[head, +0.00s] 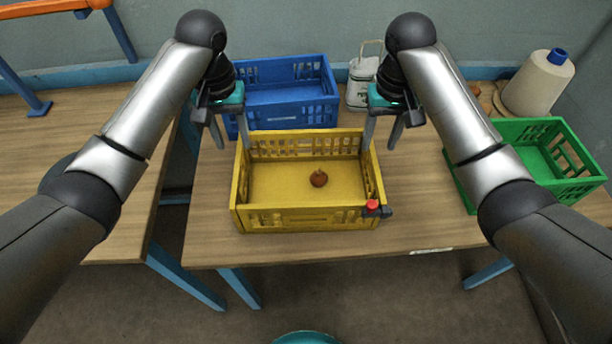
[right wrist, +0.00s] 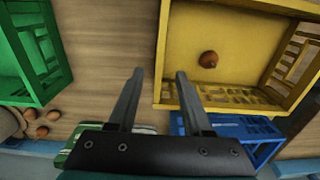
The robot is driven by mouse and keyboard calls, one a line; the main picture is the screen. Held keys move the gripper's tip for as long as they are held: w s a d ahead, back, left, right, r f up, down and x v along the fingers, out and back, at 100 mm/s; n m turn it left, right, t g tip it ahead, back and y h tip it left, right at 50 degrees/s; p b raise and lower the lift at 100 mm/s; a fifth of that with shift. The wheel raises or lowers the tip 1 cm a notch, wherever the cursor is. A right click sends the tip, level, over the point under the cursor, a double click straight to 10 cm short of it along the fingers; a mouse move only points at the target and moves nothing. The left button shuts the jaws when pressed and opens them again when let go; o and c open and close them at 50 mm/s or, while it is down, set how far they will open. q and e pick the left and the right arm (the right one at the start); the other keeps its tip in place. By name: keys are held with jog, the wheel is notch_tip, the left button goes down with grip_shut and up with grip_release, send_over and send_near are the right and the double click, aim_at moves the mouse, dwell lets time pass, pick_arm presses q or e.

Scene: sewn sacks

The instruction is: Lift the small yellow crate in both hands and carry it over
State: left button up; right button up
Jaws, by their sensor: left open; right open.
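The yellow crate (head: 290,219) stands upright on the wooden table with one round brown onion (head: 319,179) inside. The right wrist view also shows the crate (right wrist: 164,45) and the onion (right wrist: 208,59). My left gripper (head: 231,132) is open at the crate's back left corner, one finger outside the left wall and one near its inner side. My right gripper (head: 382,134) is open at the back right corner. In the right wrist view its fingers (right wrist: 160,74) lie either side of the crate's side wall line. I see no contact with either wall.
A blue crate (head: 285,104) stands behind the yellow one, and a green crate (head: 520,190) at the right. A red-topped black piece (head: 372,206) sits at the yellow crate's front right corner.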

aim_at(370, 171)
pick_arm(q)
notch_tip(370, 171, down, 11)
jog(key=shift+f, duration=0.1)
pick_arm(e)
notch_tip(370, 171, down, 11)
jog(key=shift+f, duration=0.1)
pick_arm(q)
grip_shut()
pick_arm(e)
grip_shut()
dwell(0.9)
